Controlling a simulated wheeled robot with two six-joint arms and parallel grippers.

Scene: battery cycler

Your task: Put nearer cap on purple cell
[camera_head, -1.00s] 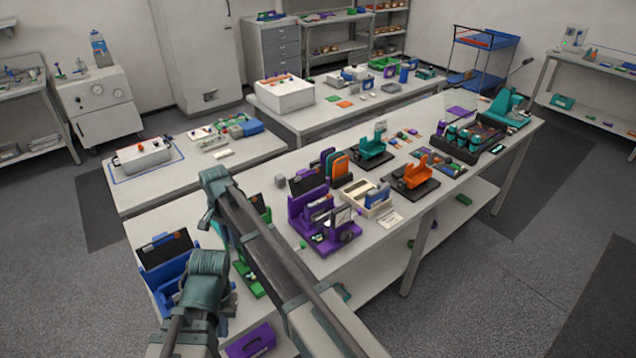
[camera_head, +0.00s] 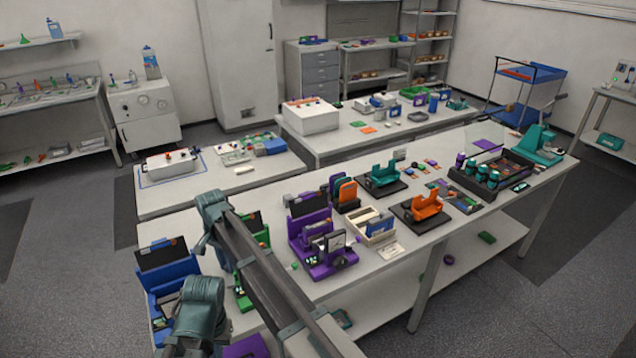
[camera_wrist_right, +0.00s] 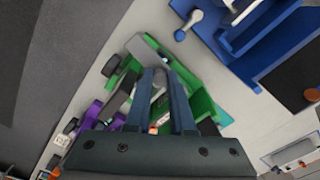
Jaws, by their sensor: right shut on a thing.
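My right gripper (camera_wrist_right: 160,82) is shut with a small greyish piece between its fingers in the right wrist view; I cannot tell whether it is a cap. Behind the fingers is the green stand (camera_wrist_right: 201,103), with the purple stand (camera_wrist_right: 93,117) to its left. In the head view, the purple stand (camera_head: 318,268) sits at the table's near side, right of my right arm. It holds upright flat pieces; I cannot single out the purple cell. A small green piece (camera_head: 295,265) lies beside it. My right fingertips are hidden in the head view. My left gripper is out of view.
A blue stand (camera_head: 165,272) is at the near left end, also in the wrist view (camera_wrist_right: 238,40). A wooden tray (camera_head: 373,228), an orange stand (camera_head: 425,207) and a teal stand (camera_head: 383,178) stand farther right. The table's front strip is fairly clear.

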